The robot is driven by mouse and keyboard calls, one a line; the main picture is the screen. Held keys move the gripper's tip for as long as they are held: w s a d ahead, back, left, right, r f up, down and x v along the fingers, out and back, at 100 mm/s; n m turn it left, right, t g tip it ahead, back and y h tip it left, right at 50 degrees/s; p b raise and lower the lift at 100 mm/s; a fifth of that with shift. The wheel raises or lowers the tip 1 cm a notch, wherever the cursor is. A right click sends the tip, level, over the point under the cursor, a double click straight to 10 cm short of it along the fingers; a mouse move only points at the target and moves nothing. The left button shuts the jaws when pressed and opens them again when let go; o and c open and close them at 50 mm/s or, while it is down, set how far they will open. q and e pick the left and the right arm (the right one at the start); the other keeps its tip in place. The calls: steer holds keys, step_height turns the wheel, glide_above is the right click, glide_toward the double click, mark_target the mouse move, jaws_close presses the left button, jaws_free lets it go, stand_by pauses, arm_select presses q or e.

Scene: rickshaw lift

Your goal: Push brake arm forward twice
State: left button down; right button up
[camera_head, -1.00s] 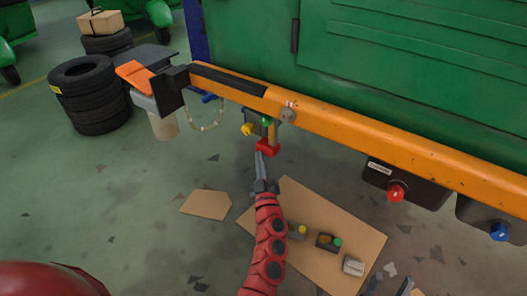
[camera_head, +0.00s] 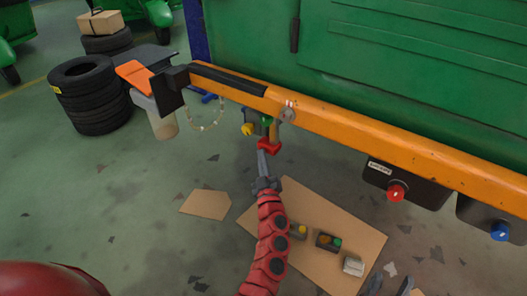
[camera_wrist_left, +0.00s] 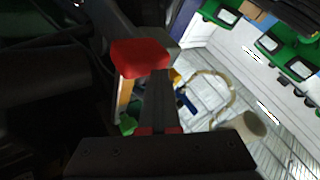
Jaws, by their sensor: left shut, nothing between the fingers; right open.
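The brake arm hangs below the orange beam (camera_head: 345,127) and ends in a red block (camera_head: 268,146). My left gripper (camera_head: 262,152) is shut and empty, with its tips right at the lower left of the red block. In the left wrist view the red block (camera_wrist_left: 140,58) lies just beyond and a little left of the shut fingers (camera_wrist_left: 158,85). I cannot tell whether they touch. My right gripper (camera_head: 389,284) is partly in view at the bottom right, with its fingers apart and nothing seen between them.
A green panel (camera_head: 420,70) rises behind the beam. A red knob (camera_head: 396,194) and a blue knob (camera_head: 499,232) sit on dark boxes under the beam. Cardboard (camera_head: 350,225) with small parts lies on the floor. Stacked tires (camera_head: 95,100) stand at the left.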

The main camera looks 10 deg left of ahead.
mark_target(269, 154)
arm_select(q)
steer(key=shift+w+d+b, duration=0.15)
steer(key=shift+w+d, duration=0.2)
steer(key=shift+w, duration=0.55)
steer(key=shift+w+d+b, duration=0.15)
steer(key=shift+w+d, duration=0.15)
steer(key=shift+w, duration=0.55)
stand_by(1.8)
steer(key=shift+s, duration=0.15)
steer(key=shift+s+a+p, duration=0.35)
steer(key=shift+s+p, duration=0.2)
steer(key=shift+s, duration=0.35)
steer(key=shift+s+a+p, duration=0.3)
steer(key=shift+s+p, duration=0.2)
steer(key=shift+s, duration=0.4)
steer(key=shift+s+a+p, duration=0.3)
steer(key=shift+s, duration=0.5)
steer(key=s, duration=0.1)
steer(key=s+a+p, duration=0.1)
steer(key=s, duration=0.2)
steer(key=shift+s+a, duration=0.35)
steer(key=shift+a, duration=0.05)
